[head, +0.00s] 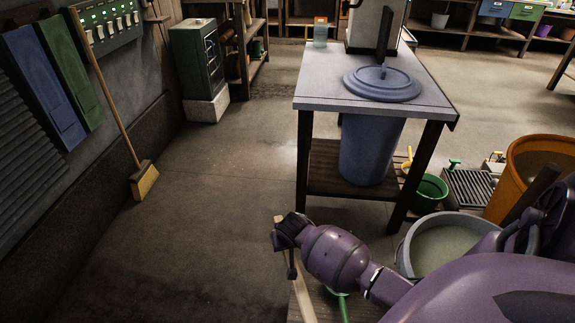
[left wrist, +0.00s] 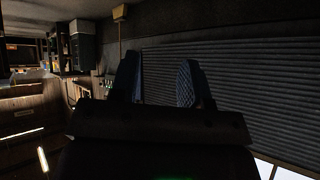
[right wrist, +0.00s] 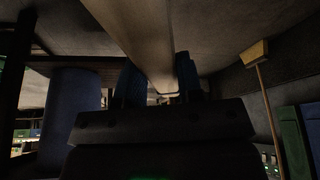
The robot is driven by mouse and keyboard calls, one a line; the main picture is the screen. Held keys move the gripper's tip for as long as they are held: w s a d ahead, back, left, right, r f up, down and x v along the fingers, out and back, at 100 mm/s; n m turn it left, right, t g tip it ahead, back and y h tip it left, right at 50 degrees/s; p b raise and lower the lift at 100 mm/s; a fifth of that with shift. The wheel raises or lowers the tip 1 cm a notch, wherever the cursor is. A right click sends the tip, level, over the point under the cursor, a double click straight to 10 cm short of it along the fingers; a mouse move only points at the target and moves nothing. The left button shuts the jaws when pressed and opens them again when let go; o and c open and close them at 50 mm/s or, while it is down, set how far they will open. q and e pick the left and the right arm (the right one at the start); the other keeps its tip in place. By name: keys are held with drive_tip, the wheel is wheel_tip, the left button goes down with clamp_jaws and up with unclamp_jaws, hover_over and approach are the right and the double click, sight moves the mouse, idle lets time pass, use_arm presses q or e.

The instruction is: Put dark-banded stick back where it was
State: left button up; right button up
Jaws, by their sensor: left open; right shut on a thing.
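A pale wooden stick (head: 303,296) hangs from my right gripper (head: 286,232) in the head view, slanting down to the bottom edge. A short end pokes out above the jaws. I take it for the dark-banded stick, but no band shows clearly. In the right wrist view the stick (right wrist: 140,32) runs between the two fingers of the right gripper (right wrist: 158,80), which is shut on it. My left gripper (left wrist: 157,80) is open and empty in the left wrist view, facing a ribbed wall. It is outside the head view.
A table (head: 325,92) with a blue lid (head: 383,84) stands ahead, a blue bin (head: 370,150) below. A grey tub (head: 440,250), orange bucket (head: 530,160) and green bucket (head: 428,190) crowd the right. A broom (head: 143,180) leans at the left wall. The middle floor is clear.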

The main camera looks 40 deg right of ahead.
drive_tip(key=f, duration=0.1)
drive_tip(key=f+b, duration=0.1)
drive_tip(key=f, duration=0.3)
drive_tip(key=shift+s+b, duration=0.3)
use_arm(q)
drive_tip(key=w+t+b, duration=0.1)
drive_tip(key=b, duration=0.2)
drive_tip(key=w+f+m+t+b, duration=0.1)
drive_tip(key=b, duration=0.2)
drive_tip(key=shift+d+f+h, duration=0.1)
drive_tip(key=shift+d+h, duration=0.2)
drive_tip(key=shift+d, duration=0.1)
use_arm(e)
wheel_tip(320, 180, down, 14)
drive_tip(key=shift+w, duration=0.3)
use_arm(q)
drive_tip(key=shift+b, duration=0.3)
use_arm(e)
drive_tip(key=o, duration=0.9)
